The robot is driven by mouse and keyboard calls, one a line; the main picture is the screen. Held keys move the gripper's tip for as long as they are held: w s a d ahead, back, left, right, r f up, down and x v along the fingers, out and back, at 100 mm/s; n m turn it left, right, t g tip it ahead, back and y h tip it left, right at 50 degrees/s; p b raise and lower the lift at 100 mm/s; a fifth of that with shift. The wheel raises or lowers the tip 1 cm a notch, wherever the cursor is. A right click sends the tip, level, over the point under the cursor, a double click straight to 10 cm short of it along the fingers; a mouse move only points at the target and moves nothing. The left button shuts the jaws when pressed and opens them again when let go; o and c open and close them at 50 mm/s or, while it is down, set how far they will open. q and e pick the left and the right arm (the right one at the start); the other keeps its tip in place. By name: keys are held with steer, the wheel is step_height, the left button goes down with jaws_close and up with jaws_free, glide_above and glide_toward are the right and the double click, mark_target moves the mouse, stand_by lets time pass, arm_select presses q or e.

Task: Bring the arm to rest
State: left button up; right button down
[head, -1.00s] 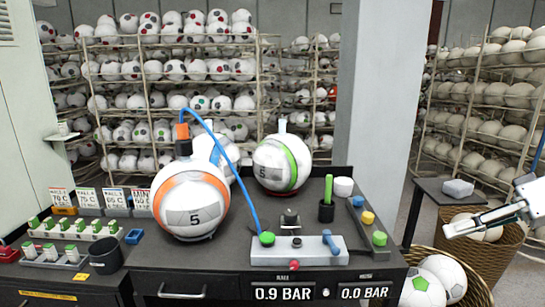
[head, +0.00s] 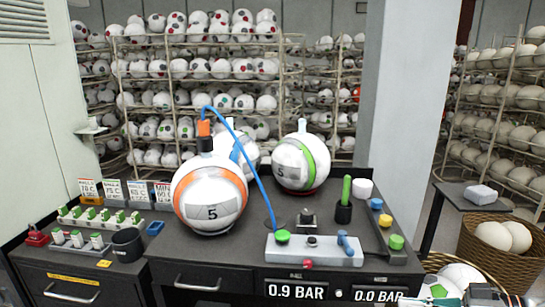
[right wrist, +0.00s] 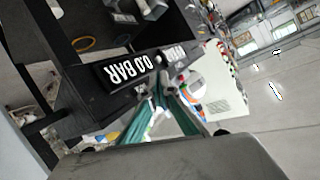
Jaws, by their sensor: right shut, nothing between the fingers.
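My right gripper (head: 440,301) shows only in part at the bottom right edge of the head view, low in front of the bench. It also shows in the right wrist view (right wrist: 159,92), where its fingers come together with nothing between them. Beyond them the 0.0 BAR display (right wrist: 135,70) appears tilted. My left gripper is not in view. On the bench, an orange-banded ball (head: 210,194) carries a blue hose on top. A green-banded ball (head: 301,164) stands behind it to the right.
The dark bench (head: 245,245) holds a grey control block (head: 314,250) with coloured knobs. A basket of balls (head: 455,278) stands low at the right, close to my right gripper. A small side table (head: 470,196) and another basket (head: 505,255) stand farther right.

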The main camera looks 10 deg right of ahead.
steer(key=s+a+f+t+h, duration=0.1)
steer(key=a+f+t+h, duration=0.1)
steer(key=a+f, duration=0.5)
steer(key=s+a+f+t+h, duration=0.1)
steer(key=a+f+t+h, duration=0.15)
steer(key=f, duration=0.75)
steer(key=s+a+f+m+g+h, duration=0.2)
steer(key=s+a+f+h, duration=0.2)
steer(key=s+f, duration=0.5)
step_height(320, 180, down, 3)
steer(key=shift+a+f, duration=0.1)
steer(key=shift+a, duration=0.7)
